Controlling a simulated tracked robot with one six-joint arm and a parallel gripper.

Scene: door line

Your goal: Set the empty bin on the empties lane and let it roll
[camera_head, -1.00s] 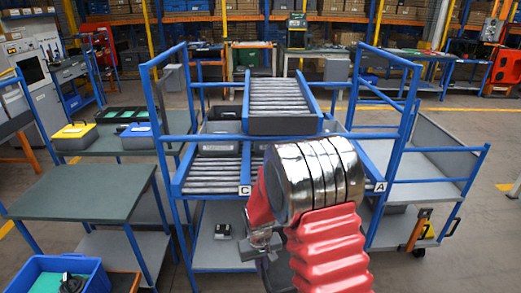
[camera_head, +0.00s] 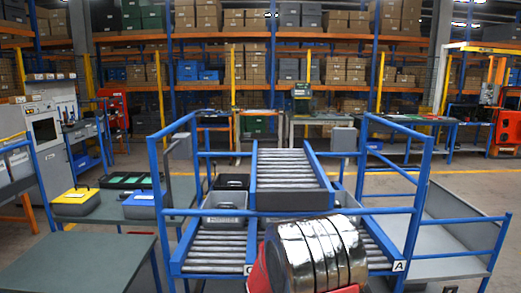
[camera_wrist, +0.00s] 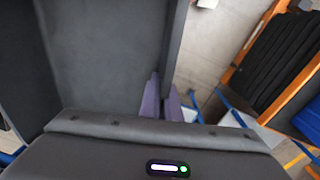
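A large dark grey bin (camera_wrist: 100,50), with no contents showing, fills the left of the wrist view. My gripper (camera_wrist: 162,102) has one finger on each side of the bin's wall and appears shut on it. In the head view my arm hides or cuts off the gripper and the bin. The blue-framed rack has a raised roller lane (camera_head: 290,169) in the middle, bare of bins. Lower roller lanes lie at the left (camera_head: 212,250) and right (camera_head: 375,248), with tags C and A at their front ends. No lane name reading "empties" is legible.
A grey bin (camera_head: 225,207) sits on the left lower lane. A grey-green table (camera_head: 80,262) stands at the front left, with a yellow-lidded case (camera_head: 76,200) on another table behind. A grey-walled, blue-railed cart (camera_head: 450,225) stands at the right.

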